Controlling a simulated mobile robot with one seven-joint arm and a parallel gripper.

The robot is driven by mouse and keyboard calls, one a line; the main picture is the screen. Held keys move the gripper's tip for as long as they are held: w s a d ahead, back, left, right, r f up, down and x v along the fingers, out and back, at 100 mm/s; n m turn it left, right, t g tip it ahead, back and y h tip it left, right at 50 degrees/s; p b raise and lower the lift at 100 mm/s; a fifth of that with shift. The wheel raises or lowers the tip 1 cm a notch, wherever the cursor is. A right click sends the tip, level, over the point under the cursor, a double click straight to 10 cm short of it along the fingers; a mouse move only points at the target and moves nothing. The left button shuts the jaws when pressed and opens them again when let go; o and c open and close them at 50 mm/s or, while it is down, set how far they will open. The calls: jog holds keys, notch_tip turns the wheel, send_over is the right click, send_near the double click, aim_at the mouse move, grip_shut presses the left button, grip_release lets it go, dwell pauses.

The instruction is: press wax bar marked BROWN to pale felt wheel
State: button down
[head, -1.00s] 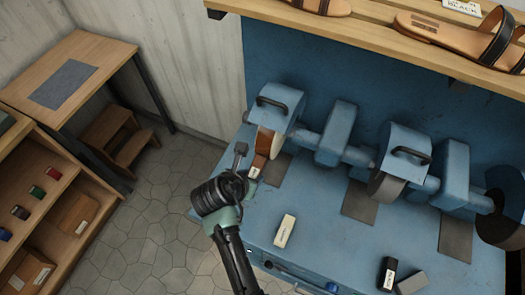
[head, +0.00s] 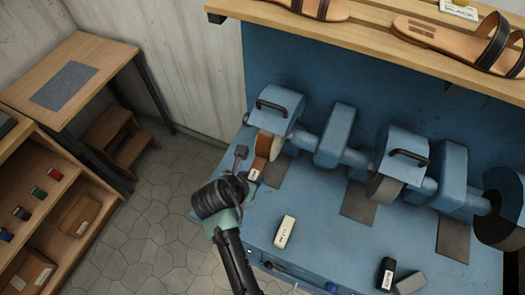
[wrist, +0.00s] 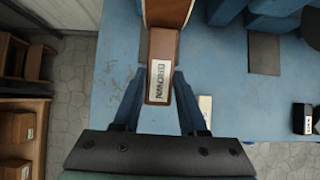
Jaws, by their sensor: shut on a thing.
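The wax bar (wrist: 163,58) is brown with a white label reading BROWN. My gripper (wrist: 156,100) is shut on it, one finger on each side. In the head view the bar (head: 257,166) points at the felt wheel (head: 265,144) under the leftmost blue hood. The far end of the bar meets the wheel's rim in the wrist view (wrist: 167,12), and they look to be touching. The rim is brown, with paler edges at its sides. My gripper (head: 245,178) is in front of the wheel, above the blue bench.
On the blue bench (head: 318,222) lie a cream bar (head: 285,232), a black bar (head: 386,273) and a grey block (head: 410,283). More wheels, including a grey one (head: 385,187), stand to the right. A shelf with sandals (head: 450,40) overhangs the back. Wooden shelves (head: 60,225) stand left.

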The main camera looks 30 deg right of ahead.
dwell(0.3)
jog(key=s+a+f+p, duration=0.1)
jog(key=s+a+p, duration=0.1)
jog(key=s+a, duration=0.2)
jog(key=shift+s+a+f+p, duration=0.15)
jog(key=shift+a+f+p, duration=0.2)
jog(key=shift+a, duration=0.4)
dwell(0.5)
jog(key=w+d+m+g+b, duration=0.1)
jog(key=d+m+g+b, duration=0.4)
jog(key=d+m+g, duration=0.55)
jog(key=s+a+f+m+y+b, duration=0.1)
jog(key=s+a+m+y+b, duration=0.1)
jog(key=a+m, duration=0.5)
jog(key=s+a+f+m+g+y+b, duration=0.1)
jog(key=a+m+y+b, duration=0.2)
jog(key=a+m, duration=0.5)
jog(key=a, duration=0.3)
jog(key=shift+s+a+y+b, duration=0.25)
jog(key=shift+s+y+b, duration=0.15)
